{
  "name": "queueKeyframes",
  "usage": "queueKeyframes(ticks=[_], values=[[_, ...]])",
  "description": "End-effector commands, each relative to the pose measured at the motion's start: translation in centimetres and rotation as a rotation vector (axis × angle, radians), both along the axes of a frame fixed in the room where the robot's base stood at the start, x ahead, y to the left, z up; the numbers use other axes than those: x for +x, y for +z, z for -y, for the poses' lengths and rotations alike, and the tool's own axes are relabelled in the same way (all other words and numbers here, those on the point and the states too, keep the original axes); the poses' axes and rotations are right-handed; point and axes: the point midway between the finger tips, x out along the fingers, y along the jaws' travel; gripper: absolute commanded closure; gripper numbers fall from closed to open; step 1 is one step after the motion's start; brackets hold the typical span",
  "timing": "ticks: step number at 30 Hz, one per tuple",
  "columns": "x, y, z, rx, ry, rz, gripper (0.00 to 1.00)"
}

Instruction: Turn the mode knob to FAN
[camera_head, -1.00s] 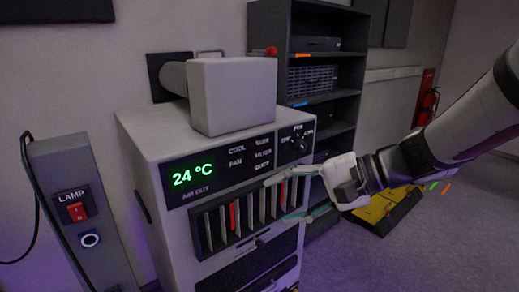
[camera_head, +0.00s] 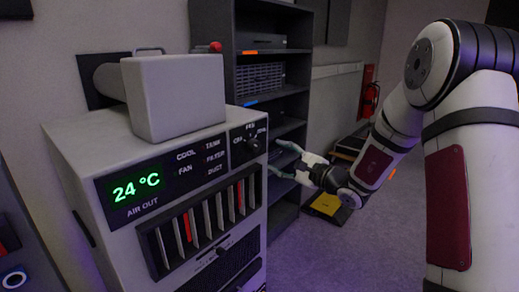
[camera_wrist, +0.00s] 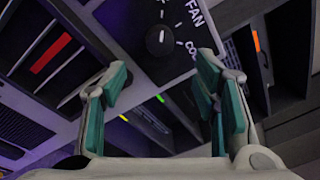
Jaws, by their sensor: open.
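The dark round mode knob (camera_head: 253,145) is at the upper right of the front panel of a pale air unit (camera_head: 80,158). In the wrist view the knob (camera_wrist: 160,40) shows a short white mark. The FAN label (camera_wrist: 195,12) is to its upper right and a COOL label (camera_wrist: 193,50) to its right. I cannot tell for certain which label the mark faces. My gripper (camera_head: 279,158) is open and empty, just right of the panel edge in the head view. In the wrist view its teal-padded fingers (camera_wrist: 163,72) are spread below the knob, apart from it.
Vent slats (camera_head: 205,215), some red, are below the panel, with a small slider beneath. A display (camera_head: 135,187) reads 24 °C. A dark shelf rack (camera_head: 232,70) stands behind the unit. The floor (camera_head: 330,255) to the right is clear nearby. A yellow item (camera_head: 325,204) lies farther back.

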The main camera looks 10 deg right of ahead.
Motion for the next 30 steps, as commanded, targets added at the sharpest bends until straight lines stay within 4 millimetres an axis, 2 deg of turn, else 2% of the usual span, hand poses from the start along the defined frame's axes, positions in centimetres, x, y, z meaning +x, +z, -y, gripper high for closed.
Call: queueKeyframes(ticks=[9, 15, 27, 28, 30], values=[[5.4, 0.0, -3.1, 0.001, 0.002, 0.001, 0.45], [7.4, 0.0, -4.2, 0.000, 0.002, 0.000, 0.45], [8.1, 0.0, -4.6, 0.000, 0.001, 0.000, 0.45], [8.1, 0.0, -4.6, 0.000, 0.001, 0.000, 0.47], [8.1, 0.0, -4.6, 0.000, 0.001, 0.000, 0.63]])
